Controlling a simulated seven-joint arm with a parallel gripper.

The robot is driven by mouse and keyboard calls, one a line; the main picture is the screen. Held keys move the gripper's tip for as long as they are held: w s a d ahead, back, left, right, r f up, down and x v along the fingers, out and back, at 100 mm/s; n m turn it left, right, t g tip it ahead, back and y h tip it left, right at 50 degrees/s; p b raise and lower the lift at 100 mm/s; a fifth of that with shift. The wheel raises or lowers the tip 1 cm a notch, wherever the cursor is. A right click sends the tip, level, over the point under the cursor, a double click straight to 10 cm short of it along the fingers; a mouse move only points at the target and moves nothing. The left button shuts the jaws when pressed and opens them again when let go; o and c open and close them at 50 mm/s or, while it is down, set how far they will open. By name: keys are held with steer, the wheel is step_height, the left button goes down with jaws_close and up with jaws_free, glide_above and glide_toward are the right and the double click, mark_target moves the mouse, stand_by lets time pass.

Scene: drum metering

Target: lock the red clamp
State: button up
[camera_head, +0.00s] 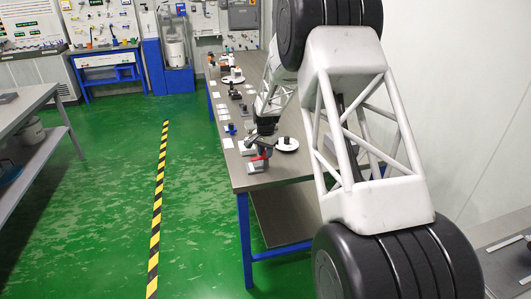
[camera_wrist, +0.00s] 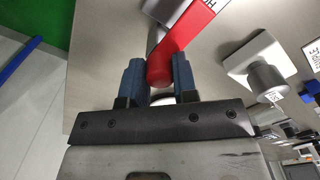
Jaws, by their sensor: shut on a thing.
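My gripper (camera_wrist: 159,85) is shut on that rounded red end, one blue-grey finger on each side. A grey metal cylinder shows behind the red end. In the head view, a small red part of the clamp (camera_head: 259,157) shows near the front of the bench, just below my gripper (camera_head: 262,148). My arm and gripper hide much of the clamp there. Whether the clamp is locked cannot be told.
The bench (camera_head: 275,178) has blue legs. A white round piece (camera_head: 286,145) with a dark top stands right of the clamp. In the wrist view, a white plate with a metal cylinder (camera_wrist: 266,78) is close on the right. Several small items line the bench farther back.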

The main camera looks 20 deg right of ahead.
stand_by(0.3)
steer(key=o, duration=0.9)
steer(key=shift+r, duration=0.1)
steer(key=shift+r, duration=3.85)
